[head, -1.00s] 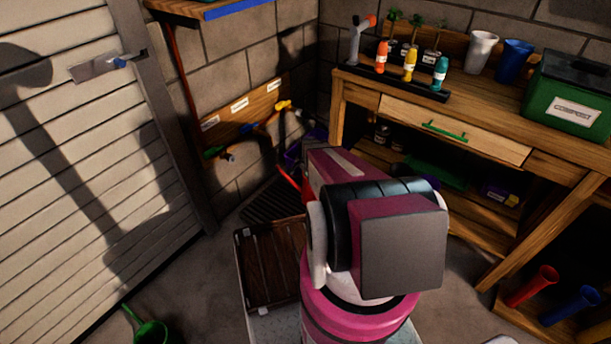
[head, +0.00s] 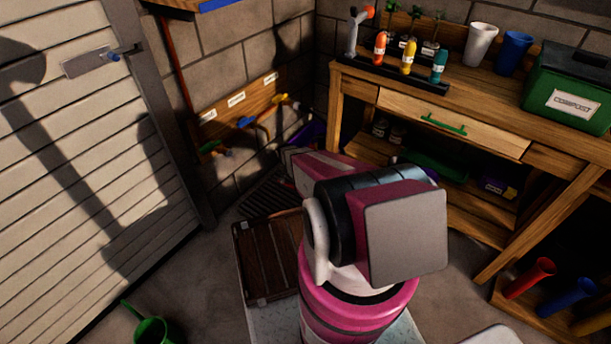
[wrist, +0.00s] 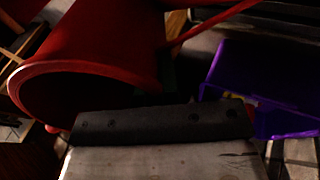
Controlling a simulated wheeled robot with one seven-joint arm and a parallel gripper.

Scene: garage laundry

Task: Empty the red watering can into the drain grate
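The red watering can (wrist: 95,55) fills the upper left of the wrist view, tilted, with its round rim toward the lower left. A thin red part runs from it to the upper right. My gripper (wrist: 165,122) is close against the can and appears to hold it off the floor; the fingers' contact is mostly hidden. In the head view my arm hides the can and gripper. The drain grate (head: 262,204), dark and slatted, lies on the floor by the back wall, beyond and left of my arm. I cannot see any water.
A purple bin (wrist: 265,85) is right of the can. A brown slatted panel (head: 268,262) lies before the grate. The wooden workbench (head: 450,110) stands right, with a green compost box (head: 570,90) on top. A green container (head: 152,330) is at the front left, near the garage door (head: 85,170).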

